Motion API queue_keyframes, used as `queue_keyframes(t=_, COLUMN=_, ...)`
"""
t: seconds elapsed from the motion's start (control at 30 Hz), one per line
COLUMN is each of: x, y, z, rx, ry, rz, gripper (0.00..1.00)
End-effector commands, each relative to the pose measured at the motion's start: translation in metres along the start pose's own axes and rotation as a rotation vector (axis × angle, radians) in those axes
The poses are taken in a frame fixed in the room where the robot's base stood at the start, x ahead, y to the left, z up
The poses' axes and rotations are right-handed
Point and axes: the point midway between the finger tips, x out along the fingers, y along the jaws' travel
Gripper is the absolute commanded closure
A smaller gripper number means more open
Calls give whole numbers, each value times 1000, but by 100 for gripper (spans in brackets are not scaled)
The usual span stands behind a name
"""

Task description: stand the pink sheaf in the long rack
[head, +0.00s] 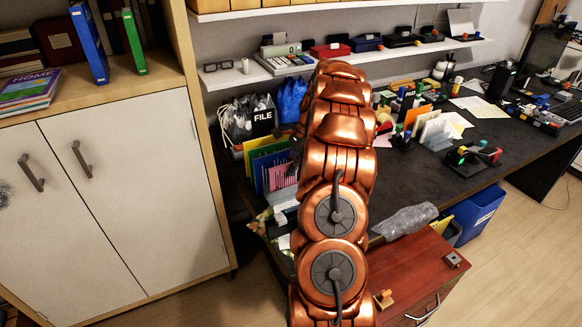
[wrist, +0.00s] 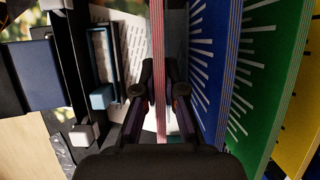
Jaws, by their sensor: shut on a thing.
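The pink sheaf (head: 283,175) stands roughly upright at the near end of a row of coloured sheaves at the left end of the dark desk. In the wrist view the pink sheaf (wrist: 159,45) is a thin edge-on strip between the two fingers of my gripper (wrist: 159,95), which is shut on it. To its right stand a blue sheaf (wrist: 213,60), a green sheaf (wrist: 265,85) and a yellow one (wrist: 302,110), apart from it. The rack under this row is mostly hidden. I cannot tell whether the pink sheaf's foot touches it. In the head view my arm hides the gripper.
A second row with an orange sheaf (head: 418,115) and white ones stands farther right on the desk (head: 400,180). A red-brown drawer cabinet (head: 410,270) is in front. The desk's middle is fairly clear.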

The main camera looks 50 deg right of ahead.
Motion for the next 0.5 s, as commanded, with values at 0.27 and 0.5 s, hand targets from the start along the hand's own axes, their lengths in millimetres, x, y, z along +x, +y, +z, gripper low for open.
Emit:
queue_keyframes(t=0.27, x=6, y=0, z=-2, rx=0, ry=0, rz=0, gripper=100)
queue_keyframes(t=0.5, x=13, y=0, z=-4, rx=-1, ry=-1, rz=1, gripper=100)
